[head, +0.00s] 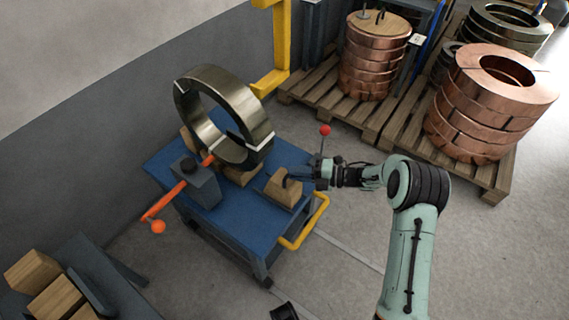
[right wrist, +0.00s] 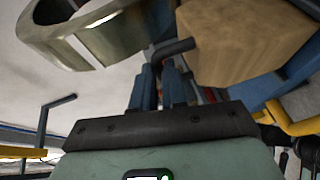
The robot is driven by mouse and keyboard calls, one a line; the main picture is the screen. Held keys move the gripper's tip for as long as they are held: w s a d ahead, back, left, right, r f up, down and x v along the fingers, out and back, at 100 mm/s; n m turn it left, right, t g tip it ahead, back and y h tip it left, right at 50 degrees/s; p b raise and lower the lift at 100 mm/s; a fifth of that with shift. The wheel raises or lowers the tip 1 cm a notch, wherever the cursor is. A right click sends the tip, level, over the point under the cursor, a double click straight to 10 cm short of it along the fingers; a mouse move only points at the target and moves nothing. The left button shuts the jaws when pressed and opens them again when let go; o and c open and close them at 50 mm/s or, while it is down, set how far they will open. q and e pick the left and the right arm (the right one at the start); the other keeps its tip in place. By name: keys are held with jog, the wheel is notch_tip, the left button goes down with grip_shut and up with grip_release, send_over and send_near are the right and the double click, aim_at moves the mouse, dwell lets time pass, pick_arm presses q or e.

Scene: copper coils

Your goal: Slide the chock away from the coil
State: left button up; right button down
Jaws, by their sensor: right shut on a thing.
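The steel coil (head: 222,112) stands on edge on a blue cart (head: 232,222). The chock, a wooden block (head: 284,193) with a black handle, sits on the cart's right part, with a gap between it and the coil. My right gripper (head: 300,177) reaches in from the right and is shut on the chock's handle. In the right wrist view, the fingers (right wrist: 160,88) close around the black handle (right wrist: 172,50) beside the chock (right wrist: 240,42), and the coil (right wrist: 95,30) shows at upper left. My left gripper is not visible.
Wood pieces (head: 240,176) lie under the coil. A grey block with an orange lever (head: 165,200) stands left of it. A red-knobbed rod (head: 324,131) rises near my right gripper; a yellow rail (head: 308,225) lines the cart's right edge. Copper coils (head: 490,100) stand on pallets behind.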

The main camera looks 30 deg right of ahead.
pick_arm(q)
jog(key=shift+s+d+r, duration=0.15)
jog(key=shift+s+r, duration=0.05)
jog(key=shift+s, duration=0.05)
pick_arm(e)
jog(key=shift+s+d, duration=0.25)
jog(key=shift+s, duration=0.3)
jog(key=shift+s+d, duration=0.2)
jog(key=shift+s, duration=0.35)
jog(key=c, duration=1.5)
grip_release()
jog(key=o, duration=0.3)
jog(key=shift+s+d, duration=0.1)
jog(key=shift+s, duration=0.05)
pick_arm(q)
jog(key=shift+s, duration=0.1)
pick_arm(e)
jog(key=shift+o, duration=0.2)
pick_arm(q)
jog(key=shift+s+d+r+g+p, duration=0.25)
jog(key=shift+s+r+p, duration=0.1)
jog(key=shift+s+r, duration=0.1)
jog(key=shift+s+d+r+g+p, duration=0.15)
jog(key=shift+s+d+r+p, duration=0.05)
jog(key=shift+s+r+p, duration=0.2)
pick_arm(e)
jog(key=v, duration=1.3)
